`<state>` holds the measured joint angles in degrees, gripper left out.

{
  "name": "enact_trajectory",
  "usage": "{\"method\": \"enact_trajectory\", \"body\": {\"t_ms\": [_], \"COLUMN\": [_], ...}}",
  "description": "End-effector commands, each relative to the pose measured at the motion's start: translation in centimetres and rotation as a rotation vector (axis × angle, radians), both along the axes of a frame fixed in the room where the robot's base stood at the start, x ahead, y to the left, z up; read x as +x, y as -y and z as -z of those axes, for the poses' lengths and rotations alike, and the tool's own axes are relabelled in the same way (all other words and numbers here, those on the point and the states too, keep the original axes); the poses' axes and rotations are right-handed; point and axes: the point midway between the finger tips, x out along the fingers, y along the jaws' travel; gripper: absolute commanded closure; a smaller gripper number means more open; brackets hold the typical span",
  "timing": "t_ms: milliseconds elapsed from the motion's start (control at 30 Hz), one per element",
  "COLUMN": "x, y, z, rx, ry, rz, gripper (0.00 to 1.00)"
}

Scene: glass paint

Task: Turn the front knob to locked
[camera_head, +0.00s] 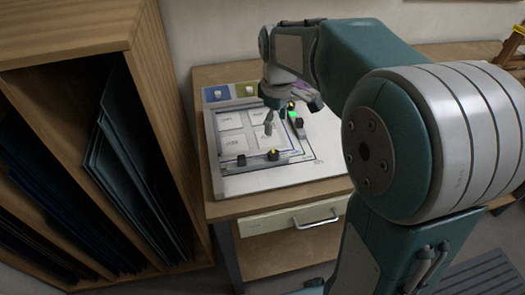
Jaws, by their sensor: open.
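The front knob (273,154) is small and dark with a yellow mark, on the rail (255,160) along the front of the white board (285,178). Its exact turn is too small to read. My gripper (268,128) hangs from my arm over the board, behind and apart from the front knob in the picture. It is open and seems empty; its fingers are small here. Another dark knob with a yellow mark (291,105) sits at the back right, partly beside my wrist.
A black piece (241,160) sits on the front rail's left part. White square panels (231,121) lie inside the frame. The wooden table (225,208) has a drawer (270,223) with a handle. A wooden rack (165,150) of dark sheets stands close at the left.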

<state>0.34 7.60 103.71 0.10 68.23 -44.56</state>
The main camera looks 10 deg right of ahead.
Motion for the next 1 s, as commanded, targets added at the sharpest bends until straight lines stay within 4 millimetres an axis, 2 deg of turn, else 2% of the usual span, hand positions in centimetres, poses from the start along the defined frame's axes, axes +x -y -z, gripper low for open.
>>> {"method": "enact_trajectory", "body": {"t_ms": [233, 500, 700, 833, 1000], "x": [0.3, 0.3, 0.3, 0.3, 0.3], "y": [0.1, -0.2, -0.2, -0.2, -0.1], "z": [1.8, 6.8, 9.9, 10.8, 11.0], "rx": [0.001, -0.001, -0.001, -0.002, -0.001], "ry": [-0.013, -0.013, -0.011, -0.009, -0.007], "rz": [-0.016, -0.015, -0.015, -0.014, -0.014], "gripper": [0.20, 0.20, 0.20, 0.20, 0.20]}}
